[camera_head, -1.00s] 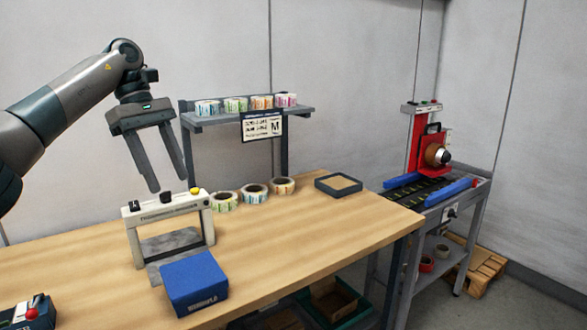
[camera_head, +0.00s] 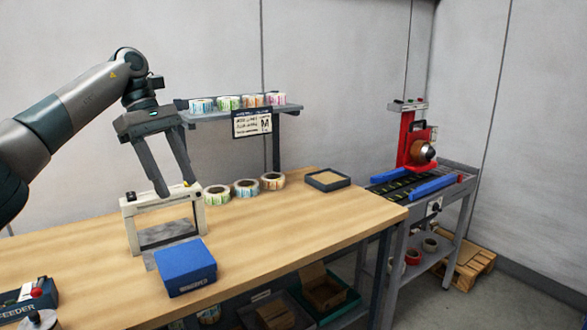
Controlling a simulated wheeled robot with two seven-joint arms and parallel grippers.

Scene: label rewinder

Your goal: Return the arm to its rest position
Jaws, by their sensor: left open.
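My left gripper (camera_head: 177,190) hangs from its arm at the upper left, fingers pointing down and spread apart. It is open with nothing between the fingers. In the picture its fingertips overlap the top of the white frame-shaped device (camera_head: 131,225) on the wooden table (camera_head: 300,225); I cannot tell the exact gap in depth. My right gripper is not in view.
A blue box (camera_head: 185,268) sits in front of the device. Three label rolls (camera_head: 246,188) and a dark tray (camera_head: 327,180) stand behind. A shelf (camera_head: 285,112) holds several rolls. A red machine (camera_head: 410,140) stands on a cart at right. The table's right part is clear.

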